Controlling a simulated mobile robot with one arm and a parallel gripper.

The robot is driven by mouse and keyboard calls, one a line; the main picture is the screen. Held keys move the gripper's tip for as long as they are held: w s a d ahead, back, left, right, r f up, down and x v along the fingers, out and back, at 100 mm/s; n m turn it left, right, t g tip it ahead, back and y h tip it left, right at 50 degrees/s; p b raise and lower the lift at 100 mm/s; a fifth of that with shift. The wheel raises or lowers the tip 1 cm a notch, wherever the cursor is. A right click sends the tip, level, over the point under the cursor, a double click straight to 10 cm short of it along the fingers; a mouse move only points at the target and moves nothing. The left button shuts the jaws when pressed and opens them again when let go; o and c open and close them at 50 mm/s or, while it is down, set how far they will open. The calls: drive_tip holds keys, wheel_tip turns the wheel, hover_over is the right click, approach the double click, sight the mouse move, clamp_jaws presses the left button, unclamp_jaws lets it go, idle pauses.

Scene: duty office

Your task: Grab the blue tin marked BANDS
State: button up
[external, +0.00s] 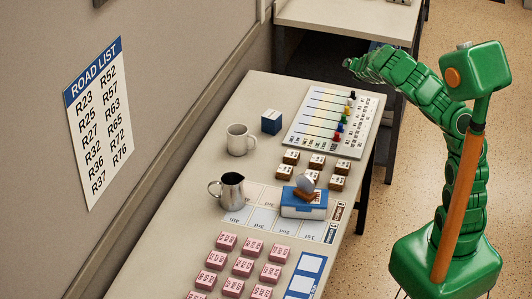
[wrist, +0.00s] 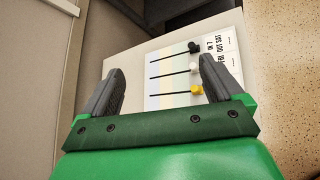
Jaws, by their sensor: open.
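No lettering reading BANDS is legible, so I cannot tell for certain which blue thing is the tin. A small blue box with a white top (external: 271,122) stands on the table beside the pale mug. A larger blue-and-white box (external: 304,208) stands nearer the front, with a brown-and-silver object (external: 304,187) on top of it. My gripper (wrist: 158,75) is open and empty, its two dark fingers apart above the far end of the table. In the external view my arm reaches over the far right, well away from both boxes. Neither box shows in the wrist view.
A striped board with coloured pegs (external: 318,108) lies at the table's far end; its black, white and yellow pegs (wrist: 196,90) show between my fingers. A mug (external: 239,140), metal jug (external: 231,191), several brown blocks (external: 317,161) and pink blocks (external: 243,267) stand around. The wall is left.

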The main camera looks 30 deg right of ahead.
drive_tip(key=w+a+f+n+t+y, duration=0.1)
drive_tip(key=w+a+f+n+y, duration=0.3)
drive_tip(key=a, duration=0.3)
drive_tip(key=n+y, duration=0.7)
drive_tip(key=n, duration=0.6)
approach(273, 114)
drive_tip(key=x, duration=0.5)
drive_tip(key=shift+s+a+r, duration=0.15)
drive_tip(key=shift+s+a, duration=0.05)
drive_tip(key=shift+a, duration=0.2)
drive_tip(key=shift+w+a+f+y, duration=0.35)
drive_tip(key=shift+w+a, duration=0.15)
drive_tip(key=shift+w, duration=0.15)
drive_tip(key=shift+w+a+f, duration=0.15)
drive_tip(key=shift+w+f, duration=0.15)
drive_tip(key=shift+w, duration=0.3)
drive_tip(key=shift+w+a+f, duration=0.15)
drive_tip(key=shift+w+f, duration=0.1)
drive_tip(key=shift+w, duration=0.35)
drive_tip(key=shift+w+a+f, duration=0.15)
drive_tip(key=shift+w+f, duration=0.15)
drive_tip(key=shift+w, duration=0.3)
drive_tip(key=shift+w+a+f, duration=0.2)
drive_tip(key=shift+w+a, duration=0.15)
drive_tip(key=shift+a, duration=0.1)
drive_tip(key=shift+w+a+f, duration=0.1)
drive_tip(key=shift+w+f, duration=0.1)
drive_tip(key=shift+w, duration=0.2)
